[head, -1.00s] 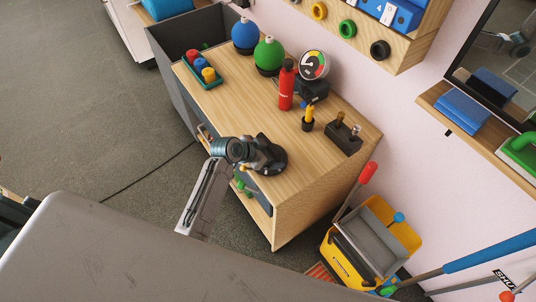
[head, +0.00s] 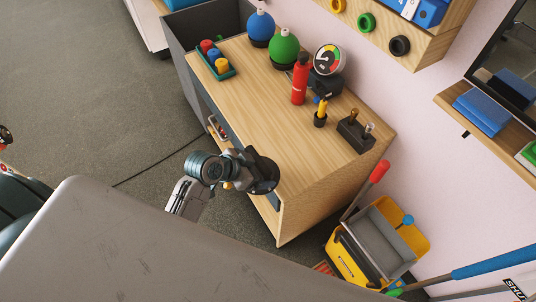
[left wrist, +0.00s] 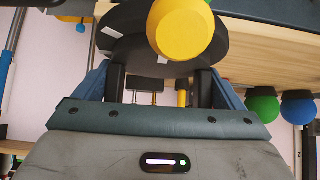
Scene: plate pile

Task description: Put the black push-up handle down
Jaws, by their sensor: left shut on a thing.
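The black push-up handle (head: 264,172) shows in the head view as a dark round piece at my left gripper (head: 245,167), by the front edge of the wooden cabinet top (head: 300,150). In the left wrist view its black disc (left wrist: 115,45) lies beyond the two fingers of my left gripper (left wrist: 160,84), which are shut on the handle. The gripped part is mostly hidden. A yellow faceted knob (left wrist: 180,28) covers part of the disc; I cannot tell what it belongs to. My right gripper is not in view.
On the cabinet top stand a red bottle (head: 299,82), a gauge (head: 328,60), a dark block with pegs (head: 355,132), blue (head: 260,25) and green (head: 284,47) balls, and a green tray (head: 217,63). The middle front is clear. A yellow bucket (head: 345,262) stands right.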

